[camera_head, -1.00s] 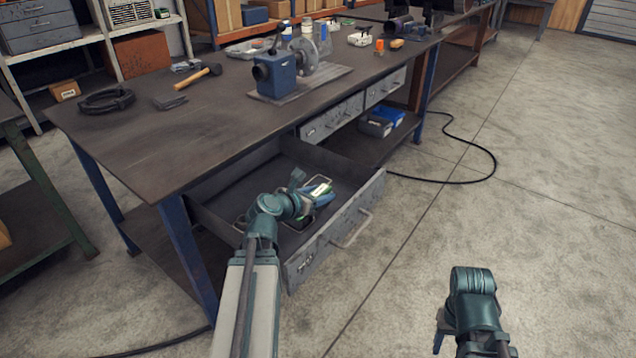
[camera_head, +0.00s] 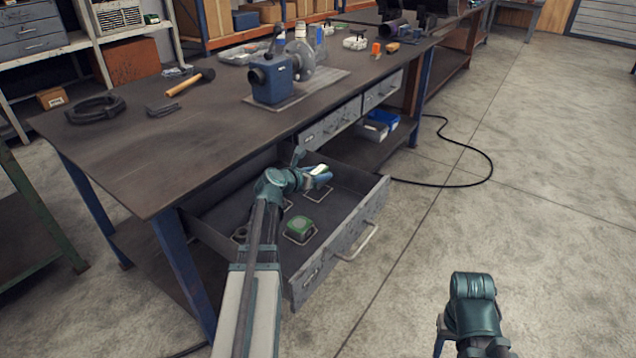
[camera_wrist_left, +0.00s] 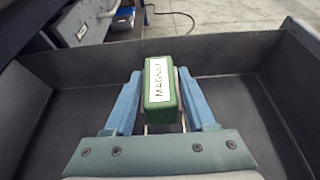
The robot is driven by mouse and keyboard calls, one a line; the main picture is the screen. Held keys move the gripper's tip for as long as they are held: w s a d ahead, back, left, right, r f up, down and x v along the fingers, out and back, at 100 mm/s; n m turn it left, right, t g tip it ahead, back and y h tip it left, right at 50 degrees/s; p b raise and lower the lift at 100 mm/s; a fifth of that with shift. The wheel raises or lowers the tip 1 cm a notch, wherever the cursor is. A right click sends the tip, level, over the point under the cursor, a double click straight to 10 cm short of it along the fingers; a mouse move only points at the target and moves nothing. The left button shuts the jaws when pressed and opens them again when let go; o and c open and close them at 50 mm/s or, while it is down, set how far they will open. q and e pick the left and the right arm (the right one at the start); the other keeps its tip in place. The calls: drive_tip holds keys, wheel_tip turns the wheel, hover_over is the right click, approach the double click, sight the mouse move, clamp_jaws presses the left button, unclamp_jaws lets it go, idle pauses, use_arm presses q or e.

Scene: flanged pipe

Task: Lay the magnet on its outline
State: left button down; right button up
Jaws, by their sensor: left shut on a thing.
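The magnet is a green block with a white label reading MAGNET (camera_wrist_left: 161,88). My left gripper (camera_wrist_left: 160,88) is shut on it, with one blue finger on each side. In the head view the left gripper (camera_head: 318,174) is over the open drawer (camera_head: 342,240), and the magnet is mostly hidden by the fingers. A pale outline (camera_head: 319,194) on the drawer floor lies just below the gripper; parts of pale lines also show under the magnet in the wrist view. My right gripper (camera_head: 441,333) is low at the right, its fingertips mostly hidden.
A green item (camera_head: 300,227) sits in another pale outline nearer the drawer front. A dark round item (camera_head: 240,233) is at the drawer's left. The workbench (camera_head: 150,150) overhangs the drawer's back. The drawer's right part is bare.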

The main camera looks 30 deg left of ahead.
use_arm(q)
drive_tip(key=shift+f+b, duration=1.55)
drive_tip(key=shift+f, duration=0.15)
drive_tip(key=shift+f, duration=0.2)
drive_tip(key=shift+c, duration=1.1)
unclamp_jaws()
drive_tip(key=shift+r, duration=0.2)
drive_tip(key=shift+s+r, duration=0.2)
drive_tip(key=shift+s, duration=0.05)
drive_tip(key=p+v, duration=0.4)
drive_tip(key=v, duration=0.6)
drive_tip(key=shift+s, duration=0.2)
drive_tip(key=shift+s+a+r+p, duration=0.1)
drive_tip(key=shift+s+r+p, duration=0.15)
drive_tip(key=shift+s, duration=0.3)
